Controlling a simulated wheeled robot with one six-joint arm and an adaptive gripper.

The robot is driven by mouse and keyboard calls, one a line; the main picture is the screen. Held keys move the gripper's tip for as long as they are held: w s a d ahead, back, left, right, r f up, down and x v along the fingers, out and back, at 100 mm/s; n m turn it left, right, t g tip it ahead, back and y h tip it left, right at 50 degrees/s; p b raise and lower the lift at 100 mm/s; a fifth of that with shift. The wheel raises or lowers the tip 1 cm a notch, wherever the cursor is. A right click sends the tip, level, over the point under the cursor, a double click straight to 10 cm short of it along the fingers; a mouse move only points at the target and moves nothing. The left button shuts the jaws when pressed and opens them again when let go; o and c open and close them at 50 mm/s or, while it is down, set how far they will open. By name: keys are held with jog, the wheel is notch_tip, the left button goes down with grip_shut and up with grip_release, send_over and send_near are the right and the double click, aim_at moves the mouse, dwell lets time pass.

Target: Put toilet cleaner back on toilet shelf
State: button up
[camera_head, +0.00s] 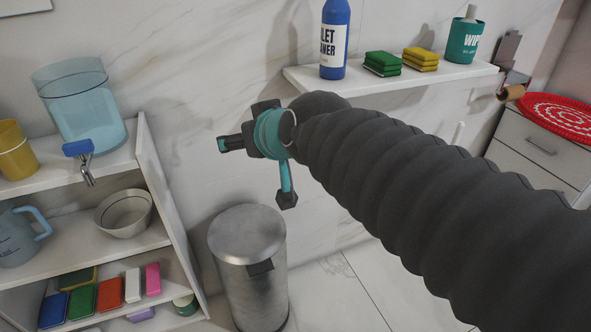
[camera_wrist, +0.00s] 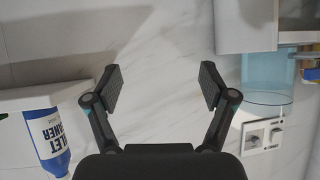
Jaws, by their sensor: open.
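The toilet cleaner (camera_head: 334,40) is a blue bottle with a white label, standing upright on the white wall shelf (camera_head: 410,78) in the head view. Its top is cut off by the frame edge. In the wrist view the cleaner (camera_wrist: 45,138) shows upside down at the lower left, beside the shelf (camera_wrist: 45,98). My gripper (camera_head: 256,172) is left of the shelf and lower than the bottle, apart from both. In the wrist view my gripper (camera_wrist: 160,88) has its fingers spread, with only marble wall between them.
Green sponges (camera_head: 382,63), yellow sponges (camera_head: 421,59) and a wipes tub (camera_head: 465,38) share the shelf. A metal bin (camera_head: 248,265) stands below my gripper. A rack (camera_head: 165,200) at left holds a water dispenser (camera_head: 82,105), a bowl and sponges.

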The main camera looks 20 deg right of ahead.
jog(key=s+d+f+g+h, duration=0.1)
jog(key=s+d+f+g, duration=0.1)
jog(key=s+f, duration=0.4)
jog(key=s+d+f+m+g+h, duration=0.1)
jog(key=s+d+f+g, duration=0.2)
jog(key=s+f, duration=0.4)
jog(key=shift+s+d+m+g, duration=0.3)
jog(key=shift+s+g, duration=0.3)
jog(key=shift+s, duration=0.15)
